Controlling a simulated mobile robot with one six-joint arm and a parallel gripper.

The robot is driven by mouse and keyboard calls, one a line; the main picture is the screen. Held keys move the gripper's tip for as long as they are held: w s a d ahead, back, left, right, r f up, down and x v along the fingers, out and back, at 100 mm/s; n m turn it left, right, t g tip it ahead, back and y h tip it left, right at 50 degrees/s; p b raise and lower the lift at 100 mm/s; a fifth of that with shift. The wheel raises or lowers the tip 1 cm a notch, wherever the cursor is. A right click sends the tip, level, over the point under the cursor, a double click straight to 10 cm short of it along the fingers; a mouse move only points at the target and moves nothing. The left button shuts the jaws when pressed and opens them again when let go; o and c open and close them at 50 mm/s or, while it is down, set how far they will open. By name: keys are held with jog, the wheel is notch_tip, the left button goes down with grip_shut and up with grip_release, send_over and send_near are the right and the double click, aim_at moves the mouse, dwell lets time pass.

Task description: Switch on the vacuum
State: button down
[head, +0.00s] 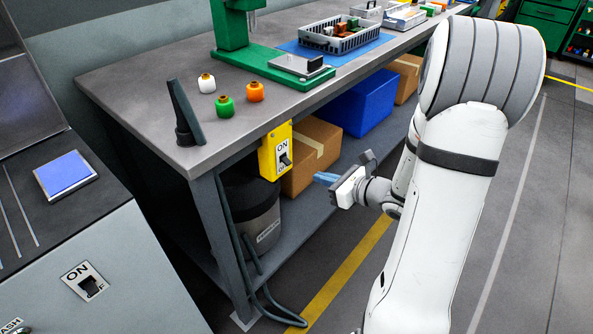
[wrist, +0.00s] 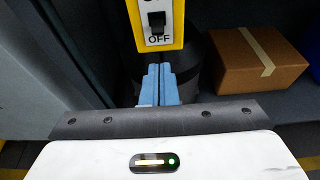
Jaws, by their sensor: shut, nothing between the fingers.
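A yellow switch box (head: 275,150) marked ON above and OFF below hangs at the workbench's front edge. Its black switch (head: 285,160) also shows at the top of the wrist view (wrist: 157,22); I cannot tell which way it is set. The dark vacuum canister (head: 254,215) stands on the shelf below, partly hidden by the bench leg. Its hose runs down to the floor. My gripper (head: 325,178) is shut and empty, apart from the box and to its right in the head view. In the wrist view, its blue fingertips (wrist: 160,72) appear just below the OFF label.
A cardboard box (head: 312,150) and a blue bin (head: 365,103) sit on the lower shelf. A black nozzle (head: 185,115) stands on the workbench (head: 150,90). Another ON/OFF switch (head: 88,284) is on the grey cabinet at left.

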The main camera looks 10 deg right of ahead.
aim_at(286, 160)
jog(key=shift+w+a, duration=0.1)
jog(key=shift+w, duration=0.05)
jog(key=b+x, duration=0.1)
jog(key=x, duration=0.8)
jog(key=shift+w+a+f, duration=0.1)
jog(key=shift+w+a, duration=0.15)
jog(key=shift+w, duration=0.05)
